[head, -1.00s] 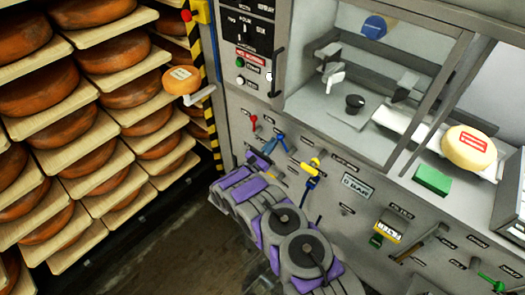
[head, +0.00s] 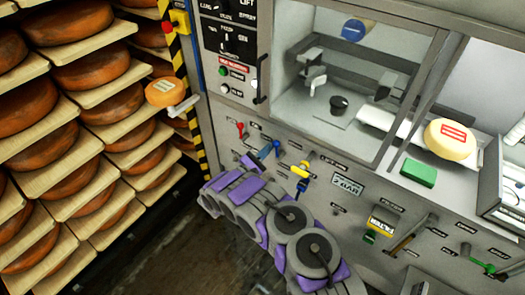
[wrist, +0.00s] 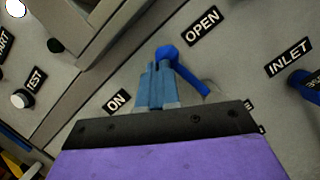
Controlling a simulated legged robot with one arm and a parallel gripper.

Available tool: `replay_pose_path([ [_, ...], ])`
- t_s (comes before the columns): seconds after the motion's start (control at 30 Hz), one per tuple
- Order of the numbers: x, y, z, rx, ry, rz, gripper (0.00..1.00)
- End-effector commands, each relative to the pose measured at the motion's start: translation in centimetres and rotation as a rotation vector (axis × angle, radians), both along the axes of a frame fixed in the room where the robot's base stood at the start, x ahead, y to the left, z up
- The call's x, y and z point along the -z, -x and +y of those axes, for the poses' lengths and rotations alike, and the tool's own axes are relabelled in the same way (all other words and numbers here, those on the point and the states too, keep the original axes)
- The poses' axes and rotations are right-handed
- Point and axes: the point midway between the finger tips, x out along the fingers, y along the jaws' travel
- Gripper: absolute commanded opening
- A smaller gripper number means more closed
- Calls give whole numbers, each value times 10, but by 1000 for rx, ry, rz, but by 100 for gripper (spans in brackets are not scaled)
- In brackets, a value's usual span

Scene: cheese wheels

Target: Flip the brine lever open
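A blue lever (wrist: 186,70) shows in the wrist view, its round end beside the OPEN label (wrist: 202,26) and its arm running down to the right. A label near its foot is mostly hidden behind my gripper. My gripper (wrist: 157,68) has its two fingers close together, with tips at the lever's round end. Whether they pinch it or only touch it I cannot tell. In the head view the blue lever (head: 268,150) is on the grey panel, just beyond the purple end of my arm. My fingertips are hard to make out there.
A red lever (head: 240,130) is left of the blue one, and a yellow lever (head: 300,169) is to its right. Another blue lever (wrist: 305,82) sits under the INLET label. Cheese racks (head: 75,140) fill the left side. A black door handle (head: 262,80) juts out above.

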Motion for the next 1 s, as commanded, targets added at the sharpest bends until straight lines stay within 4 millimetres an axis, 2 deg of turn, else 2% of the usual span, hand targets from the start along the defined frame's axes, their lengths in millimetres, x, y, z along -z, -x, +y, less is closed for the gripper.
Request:
replay_pose_path([
  [0.03,-2,-1,-6,9,-6,-8,0],
  [0.77,-2,0,-8,11,-23,-19,0],
  [1.0,6,6,3,10,-21,-19,0],
])
